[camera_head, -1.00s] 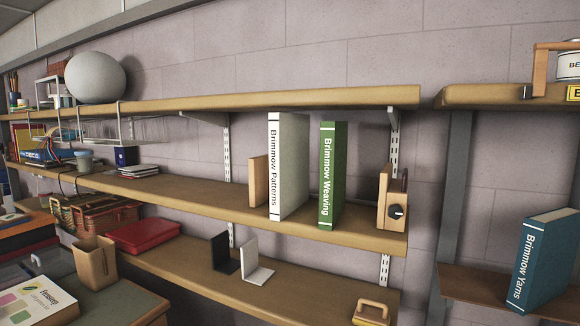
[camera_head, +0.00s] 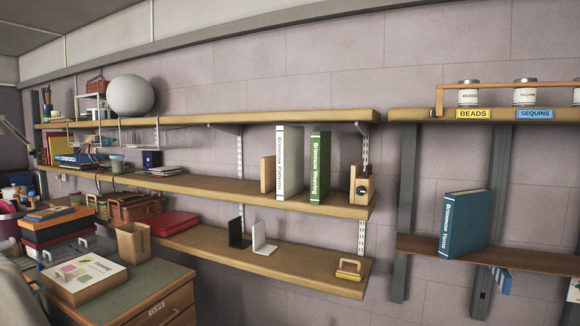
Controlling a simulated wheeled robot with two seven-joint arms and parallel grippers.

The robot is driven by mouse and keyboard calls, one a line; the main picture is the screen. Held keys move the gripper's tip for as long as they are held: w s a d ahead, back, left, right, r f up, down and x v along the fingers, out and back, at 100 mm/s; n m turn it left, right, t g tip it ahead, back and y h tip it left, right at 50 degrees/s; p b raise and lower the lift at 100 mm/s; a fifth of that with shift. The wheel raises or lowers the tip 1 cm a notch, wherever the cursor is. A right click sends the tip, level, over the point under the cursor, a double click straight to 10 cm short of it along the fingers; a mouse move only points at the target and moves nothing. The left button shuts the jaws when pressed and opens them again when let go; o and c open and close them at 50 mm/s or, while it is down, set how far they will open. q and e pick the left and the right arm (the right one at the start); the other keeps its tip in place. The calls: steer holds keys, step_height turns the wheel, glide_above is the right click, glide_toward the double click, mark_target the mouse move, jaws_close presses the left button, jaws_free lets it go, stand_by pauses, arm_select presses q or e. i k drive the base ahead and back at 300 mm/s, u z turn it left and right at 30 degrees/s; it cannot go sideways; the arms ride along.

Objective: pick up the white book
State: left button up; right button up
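The white book, "Brimmow Patterns" (camera_head: 289,163), stands upright on the middle wall shelf (camera_head: 225,187), with its spine facing me. A wooden block (camera_head: 267,175) stands close at its left. A green book, "Brimmow Weaving" (camera_head: 319,168), stands upright a little to its right, with a narrow gap between them. Neither of my grippers is in view.
A wooden bookend-like piece (camera_head: 361,185) stands at the shelf's right end. The upper shelf (camera_head: 270,117) runs above the books. Black (camera_head: 239,233) and white (camera_head: 263,238) bookends stand on the lower shelf. A blue-green book (camera_head: 463,223) leans on the right shelf. A desk (camera_head: 165,285) juts out at lower left.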

mark_target(290, 140)
steer(key=u, duration=0.25)
steer(key=k, duration=0.15)
steer(key=z, duration=1.3)
steer(key=i, duration=1.5)
steer(key=u, duration=0.45)
